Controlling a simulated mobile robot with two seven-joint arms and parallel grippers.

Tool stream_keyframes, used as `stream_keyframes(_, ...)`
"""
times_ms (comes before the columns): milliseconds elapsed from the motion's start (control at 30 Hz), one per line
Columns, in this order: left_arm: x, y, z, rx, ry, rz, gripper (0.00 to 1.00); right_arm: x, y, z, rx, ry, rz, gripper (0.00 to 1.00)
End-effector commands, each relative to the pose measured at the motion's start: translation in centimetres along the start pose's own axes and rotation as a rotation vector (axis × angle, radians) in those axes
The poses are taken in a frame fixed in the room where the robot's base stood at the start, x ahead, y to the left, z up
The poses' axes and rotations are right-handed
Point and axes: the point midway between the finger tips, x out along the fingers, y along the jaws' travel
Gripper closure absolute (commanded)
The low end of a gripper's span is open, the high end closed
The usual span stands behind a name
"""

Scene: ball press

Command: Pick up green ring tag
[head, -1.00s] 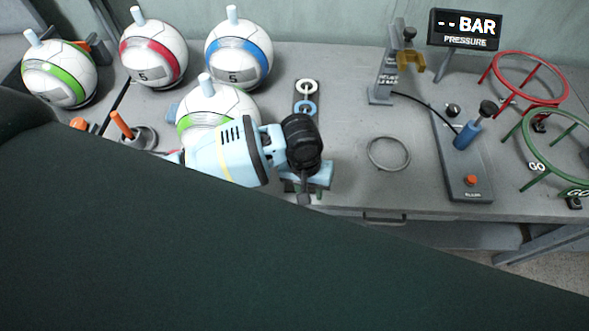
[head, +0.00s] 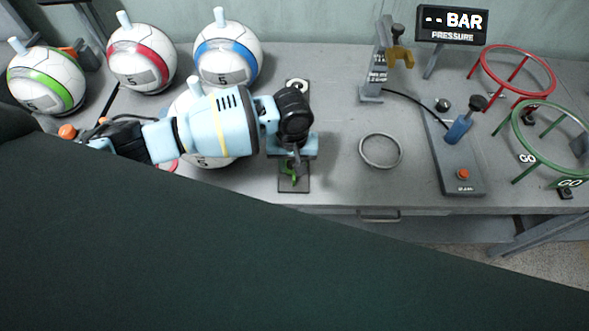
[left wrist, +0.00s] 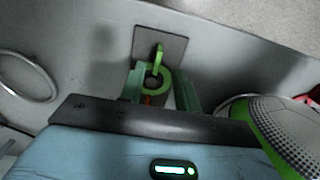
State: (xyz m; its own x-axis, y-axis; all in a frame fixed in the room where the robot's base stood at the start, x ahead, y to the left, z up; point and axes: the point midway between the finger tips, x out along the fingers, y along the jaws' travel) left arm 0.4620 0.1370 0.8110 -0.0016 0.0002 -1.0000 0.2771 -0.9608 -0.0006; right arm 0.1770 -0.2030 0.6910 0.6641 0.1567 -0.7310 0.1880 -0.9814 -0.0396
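The green ring tag (head: 290,171) lies at the near end of a dark plate near the table's front edge, partly hidden by my left gripper (head: 292,163). In the left wrist view the tag (left wrist: 155,82) shows as a green ring between and just beyond the two fingers of my left gripper (left wrist: 160,92), with a green upright part above it. The fingers are apart, one on each side of the ring, and I see no clear grip on it. My right gripper is in neither view.
White balls with red (head: 142,58), blue (head: 228,55) and green (head: 46,82) bands stand at the left; another is behind my left arm. A grey ring (head: 381,151) lies to the right. A pump unit (head: 459,165) and red (head: 517,70) and green (head: 553,137) hoop stands are farther right.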

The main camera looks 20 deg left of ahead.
Motion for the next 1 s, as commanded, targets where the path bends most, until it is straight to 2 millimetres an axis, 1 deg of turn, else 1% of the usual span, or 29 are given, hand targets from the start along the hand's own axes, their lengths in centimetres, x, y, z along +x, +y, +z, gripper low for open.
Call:
stream_keyframes(67,0.6,0.1,0.0,0.000,-0.001,-0.001,0.67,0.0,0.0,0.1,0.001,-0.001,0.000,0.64)
stream_keyframes(200,2.7,0.3,-0.1,0.000,-0.002,-0.003,0.67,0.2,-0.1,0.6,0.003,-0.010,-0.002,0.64)
stream_keyframes(333,4.4,0.3,-0.1,-0.001,-0.002,-0.001,0.67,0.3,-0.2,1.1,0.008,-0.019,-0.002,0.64)
stream_keyframes(467,5.1,0.3,-0.1,0.000,0.000,-0.001,0.67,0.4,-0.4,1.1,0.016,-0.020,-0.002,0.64)
stream_keyframes(667,5.0,0.4,-0.1,0.000,0.001,0.000,0.67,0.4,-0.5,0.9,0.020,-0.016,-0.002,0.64)
stream_keyframes(700,5.0,0.3,-0.1,0.000,0.001,0.000,0.69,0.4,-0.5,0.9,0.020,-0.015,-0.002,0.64)
stream_keyframes(733,5.0,0.3,-0.1,0.000,0.001,0.000,0.72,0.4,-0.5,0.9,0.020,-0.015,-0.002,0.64)
stream_keyframes(933,5.0,0.3,-0.1,0.000,0.001,0.000,0.99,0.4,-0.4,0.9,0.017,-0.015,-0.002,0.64)
stream_keyframes(1000,5.0,0.3,-0.1,0.000,0.001,0.000,1.00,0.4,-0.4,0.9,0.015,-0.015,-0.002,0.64)
